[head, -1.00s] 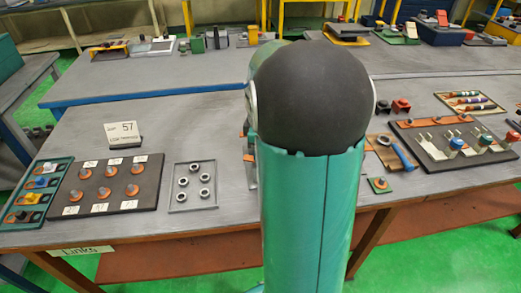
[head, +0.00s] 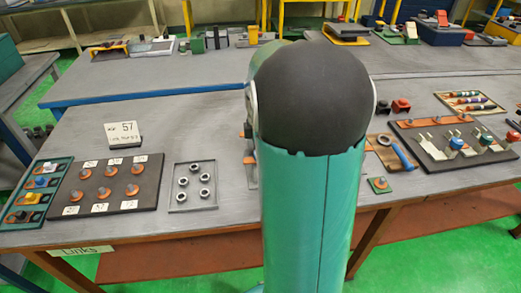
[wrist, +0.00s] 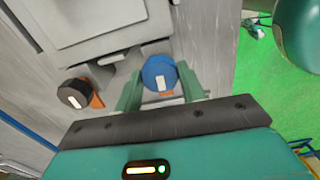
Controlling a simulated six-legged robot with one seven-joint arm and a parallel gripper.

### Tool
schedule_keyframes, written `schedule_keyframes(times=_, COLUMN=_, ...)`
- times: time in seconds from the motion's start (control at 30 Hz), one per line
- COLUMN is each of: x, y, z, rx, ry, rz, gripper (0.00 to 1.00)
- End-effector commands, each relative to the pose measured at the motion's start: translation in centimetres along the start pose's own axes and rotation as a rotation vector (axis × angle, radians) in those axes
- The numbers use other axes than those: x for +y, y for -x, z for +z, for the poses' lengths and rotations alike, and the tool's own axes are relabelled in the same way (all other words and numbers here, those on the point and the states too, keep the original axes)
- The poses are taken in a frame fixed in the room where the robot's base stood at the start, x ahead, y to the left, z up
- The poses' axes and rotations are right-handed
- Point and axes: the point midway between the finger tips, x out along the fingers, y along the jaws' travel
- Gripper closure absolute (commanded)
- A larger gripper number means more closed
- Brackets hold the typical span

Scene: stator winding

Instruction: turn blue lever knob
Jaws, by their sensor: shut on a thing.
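The blue lever knob (wrist: 160,74) with a white mark on its face shows in the wrist view. My gripper (wrist: 160,86) is shut on it, with one green finger on each side. The knob's lever and mount are mostly hidden behind the knob and fingers. In the head view my own arm covers the middle of the table, so neither my gripper nor the held knob can be seen there.
A black knob (wrist: 74,93) with a white mark and an orange part sits left of my gripper. A grey panel (wrist: 95,20) lies beyond it. In the head view, a dark board (head: 107,184) with orange pieces and a tray of rings (head: 194,187) lie left of my arm.

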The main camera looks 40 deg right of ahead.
Motion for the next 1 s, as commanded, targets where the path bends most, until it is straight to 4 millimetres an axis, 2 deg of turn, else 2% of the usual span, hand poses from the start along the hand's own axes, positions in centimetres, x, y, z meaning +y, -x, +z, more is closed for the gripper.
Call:
schedule_keyframes(times=0.03, x=-0.3, y=-0.4, z=0.0, rx=-0.001, ry=-0.001, rz=-0.011, gripper=0.83)
schedule_keyframes(times=0.07, x=-0.3, y=-0.4, z=0.0, rx=-0.001, ry=-0.001, rz=-0.011, gripper=0.59)
schedule_keyframes(times=0.17, x=-0.2, y=-0.3, z=0.0, rx=-0.001, ry=-0.001, rz=-0.010, gripper=0.39)
schedule_keyframes(times=0.57, x=0.0, y=0.6, z=0.0, rx=0.000, ry=-0.001, rz=0.000, gripper=0.39)
schedule_keyframes(times=0.67, x=0.0, y=1.9, z=0.0, rx=0.000, ry=-0.001, rz=0.001, gripper=0.39)
schedule_keyframes(times=1.0, x=0.0, y=9.3, z=0.0, rx=-0.001, ry=-0.001, rz=0.000, gripper=0.39)
